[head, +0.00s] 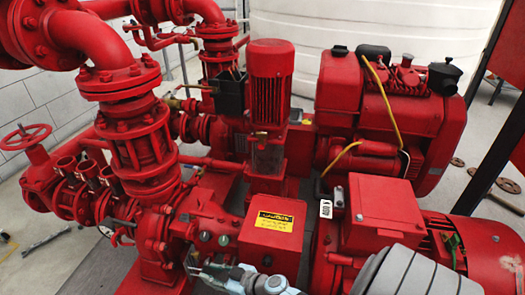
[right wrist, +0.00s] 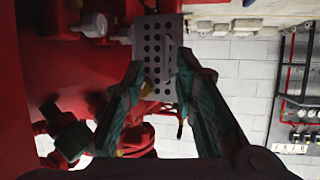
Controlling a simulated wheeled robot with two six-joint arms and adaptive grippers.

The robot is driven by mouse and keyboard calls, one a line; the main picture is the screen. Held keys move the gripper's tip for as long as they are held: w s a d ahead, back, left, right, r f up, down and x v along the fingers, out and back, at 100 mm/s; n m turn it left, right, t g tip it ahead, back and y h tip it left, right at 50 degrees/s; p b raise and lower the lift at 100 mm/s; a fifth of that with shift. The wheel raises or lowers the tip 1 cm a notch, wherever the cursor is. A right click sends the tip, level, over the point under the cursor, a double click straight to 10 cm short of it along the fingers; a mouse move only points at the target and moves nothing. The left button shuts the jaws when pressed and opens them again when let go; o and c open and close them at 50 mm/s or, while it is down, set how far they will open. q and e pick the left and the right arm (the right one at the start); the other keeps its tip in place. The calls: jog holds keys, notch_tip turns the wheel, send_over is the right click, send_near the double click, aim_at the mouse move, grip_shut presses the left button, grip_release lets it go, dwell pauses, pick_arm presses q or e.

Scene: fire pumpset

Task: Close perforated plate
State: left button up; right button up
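The perforated plate (right wrist: 152,60) is a grey panel with rows of dark holes at the top middle of the right wrist view. A slim upright bar shows on its right part. My right gripper (right wrist: 160,66) is open, with its two greenish fingers apart and their tips at the left and right of the plate's lower part. I cannot tell whether they touch it. In the head view my right gripper (head: 205,270) is low in the middle, in front of the red pump; the plate is not clear there. My left gripper is not in view.
A red pump (head: 155,215) and a yellow-labelled red box (head: 272,227) stand close to my right gripper. A red motor (head: 480,255) is at the right and a red engine (head: 385,110) behind. A red handwheel valve (head: 28,138) is at the left.

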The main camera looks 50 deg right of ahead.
jog(key=s+d+r+m+g+h+p, duration=0.1)
jog(key=s+d+r+m+h+p, duration=0.1)
jog(key=s+d+p, duration=0.5)
jog(key=s+r+h+p, duration=0.1)
jog(key=s+p, duration=0.2)
jog(key=s, duration=0.3)
jog(key=shift+g, duration=0.3)
